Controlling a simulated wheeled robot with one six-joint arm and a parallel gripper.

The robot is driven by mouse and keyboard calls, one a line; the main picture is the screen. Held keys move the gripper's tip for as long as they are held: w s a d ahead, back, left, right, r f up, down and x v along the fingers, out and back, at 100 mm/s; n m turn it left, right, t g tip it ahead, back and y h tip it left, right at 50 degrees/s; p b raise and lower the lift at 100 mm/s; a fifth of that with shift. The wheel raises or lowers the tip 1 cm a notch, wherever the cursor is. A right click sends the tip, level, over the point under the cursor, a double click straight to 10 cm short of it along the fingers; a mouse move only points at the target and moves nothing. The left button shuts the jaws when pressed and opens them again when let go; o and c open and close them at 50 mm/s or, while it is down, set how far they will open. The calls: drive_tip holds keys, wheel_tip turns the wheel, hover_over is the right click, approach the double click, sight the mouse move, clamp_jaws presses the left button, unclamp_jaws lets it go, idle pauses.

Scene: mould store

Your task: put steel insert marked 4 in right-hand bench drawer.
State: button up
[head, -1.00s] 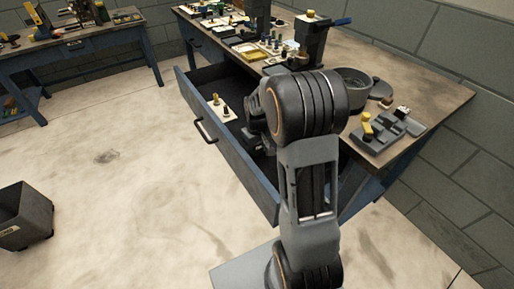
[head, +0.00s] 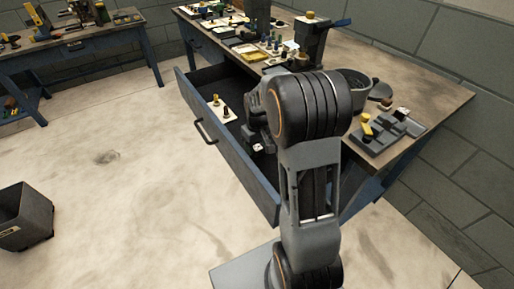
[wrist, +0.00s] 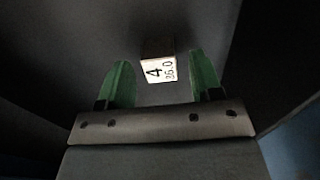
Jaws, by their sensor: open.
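The steel insert marked 4 (wrist: 158,68) is a small block with a white label reading "4" and "26.0". In the wrist view it sits between and slightly beyond the green fingertips of my gripper (wrist: 160,60), with dark gaps on both sides. My gripper is open and not touching it. In the head view the open bench drawer (head: 232,160) has a dark inside, and a small white-labelled piece (head: 257,147) shows in it beside my arm. My arm hides most of my gripper there and part of the drawer.
A white card (head: 222,108) with small knobbed pieces lies farther back in the drawer. The bench top (head: 425,85) holds a grey block fixture (head: 378,135), a round pot and several small parts. A grey bin (head: 22,215) stands on the open floor at left.

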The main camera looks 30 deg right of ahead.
sight(252, 171)
wheel_tip(252, 171, up, 10)
drive_tip(key=p, duration=0.2)
drive_tip(key=s+a+t, duration=0.1)
drive_tip(key=s+a, duration=0.1)
drive_tip(key=s, duration=0.3)
drive_tip(key=s+a+r+t, duration=0.1)
drive_tip(key=s+a, duration=0.2)
drive_tip(key=s, duration=0.1)
drive_tip(key=s+a+r+m, duration=0.1)
drive_tip(key=s+a, duration=0.2)
drive_tip(key=s, duration=0.2)
drive_tip(key=shift+s+a+r+t, duration=0.15)
drive_tip(key=shift+s+r+t, duration=0.05)
drive_tip(key=shift+s+t, duration=0.2)
drive_tip(key=shift+s+a+f, duration=0.2)
drive_tip(key=shift+s+a, duration=0.1)
drive_tip(key=shift+s, duration=0.15)
drive_tip(key=shift+r, duration=0.1)
drive_tip(key=w+r+p+v, duration=0.1)
drive_tip(key=w+p+v, duration=0.2)
drive_tip(key=p+v, duration=1)
drive_tip(key=shift+a+r+t, duration=0.25)
drive_tip(key=shift+r+t, duration=0.15)
drive_tip(key=shift+r, duration=0.15)
drive_tip(key=shift+s, duration=0.15)
drive_tip(key=shift+c, duration=0.3)
